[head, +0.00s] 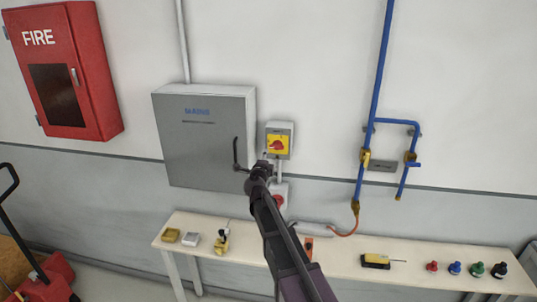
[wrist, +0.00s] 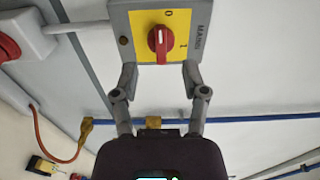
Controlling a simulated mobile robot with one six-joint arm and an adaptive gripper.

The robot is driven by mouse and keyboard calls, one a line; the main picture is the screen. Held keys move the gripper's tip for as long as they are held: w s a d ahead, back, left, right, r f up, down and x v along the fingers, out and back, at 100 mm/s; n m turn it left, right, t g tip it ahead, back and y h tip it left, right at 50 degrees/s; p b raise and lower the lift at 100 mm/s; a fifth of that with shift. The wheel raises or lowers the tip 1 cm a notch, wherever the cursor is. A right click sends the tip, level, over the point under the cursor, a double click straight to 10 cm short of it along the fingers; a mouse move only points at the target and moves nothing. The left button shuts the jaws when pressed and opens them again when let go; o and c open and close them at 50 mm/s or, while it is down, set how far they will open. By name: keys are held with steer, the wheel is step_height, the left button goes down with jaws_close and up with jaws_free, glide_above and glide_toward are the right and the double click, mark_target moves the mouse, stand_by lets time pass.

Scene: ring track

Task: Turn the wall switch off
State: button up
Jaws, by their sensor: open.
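The wall switch is a grey box with a yellow plate (head: 286,146) and a red rotary knob (head: 279,145). It is mounted on the wall right of the grey mains cabinet. In the wrist view the yellow plate (wrist: 178,24) and red knob (wrist: 158,42) are close, at the top, with 0 and 1 marks beside the knob. The knob's grip stands upright in that picture; which mark it is set to I cannot tell surely. My gripper (wrist: 160,74) is open and empty. Its fingers straddle the knob's line, apart from the knob. In the head view my gripper (head: 262,166) is just below left of the switch.
A grey box with a red button (head: 278,200) is below the switch. Blue pipes (head: 378,75) run at right. A bench (head: 340,258) with small items stands below.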

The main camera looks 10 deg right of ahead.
steer(key=shift+v, duration=1.5)
steer(key=s+a+f+n+g+y+b, duration=0.3)
steer(key=s+f+n+g+y+b, duration=0.1)
steer(key=s+f+n+y, duration=0.35)
steer(key=s+a+f+n+g+y+b, duration=0.35)
steer(key=s+f+n, duration=0.25)
steer(key=f+n, duration=0.4)
steer(key=s+d+f+n+g+h+b, duration=0.2)
steer(key=s+d+f+g, duration=0.3)
steer(key=s, duration=0.5)
steer(key=s+d+f+n+g+h+b, duration=0.2)
steer(key=s+d+f+g+h, duration=0.1)
steer(key=s+d+f, duration=0.5)
steer(key=s+g, duration=0.1)
steer(key=s, duration=0.2)
steer(key=shift+g, duration=0.35)
